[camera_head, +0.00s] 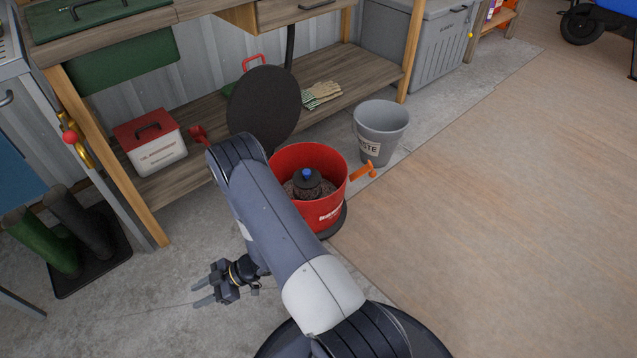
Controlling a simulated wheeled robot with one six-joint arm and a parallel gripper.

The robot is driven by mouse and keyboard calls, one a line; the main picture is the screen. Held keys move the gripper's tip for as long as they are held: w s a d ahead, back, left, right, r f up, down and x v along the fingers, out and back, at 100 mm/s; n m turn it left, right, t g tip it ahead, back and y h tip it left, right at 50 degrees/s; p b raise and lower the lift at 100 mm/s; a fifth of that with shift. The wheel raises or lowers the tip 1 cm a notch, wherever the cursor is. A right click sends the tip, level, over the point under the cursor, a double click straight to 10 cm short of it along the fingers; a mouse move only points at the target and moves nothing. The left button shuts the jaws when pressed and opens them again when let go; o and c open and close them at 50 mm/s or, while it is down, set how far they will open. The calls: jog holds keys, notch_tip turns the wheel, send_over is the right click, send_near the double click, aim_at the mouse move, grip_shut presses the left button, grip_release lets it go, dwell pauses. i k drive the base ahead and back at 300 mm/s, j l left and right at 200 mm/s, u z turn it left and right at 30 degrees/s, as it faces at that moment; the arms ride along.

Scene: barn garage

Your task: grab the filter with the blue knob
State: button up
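The filter with the blue knob (308,182) is a dark, rounded piece with a small blue knob on top. It sits inside a red bucket (333,212), and its lower part is hidden by the bucket wall and my arm. My gripper (207,291) is low over the concrete floor, to the left of the bucket and apart from it. Its fingers point left and are spread with a gap between them. Nothing shows between them.
A round black lid (263,105) stands tilted up behind the bucket. An orange handle (364,171) sticks out at the bucket's right. A grey waste bin (380,130) stands behind right. A wooden workbench (170,192) runs along the back. Boots (80,225) stand at left. The right floor is clear.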

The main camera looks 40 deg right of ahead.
aim_at(307, 181)
jog(key=l+z, duration=0.15)
jog(key=z, duration=0.3)
jog(key=i+l+z, duration=0.1)
jog(key=z, duration=0.4)
jog(key=i+z, duration=0.15)
jog(key=z, duration=0.3)
jog(key=i+l, duration=0.1)
jog(key=i, duration=0.15)
jog(key=i+l, duration=0.15)
jog(key=i, duration=0.15)
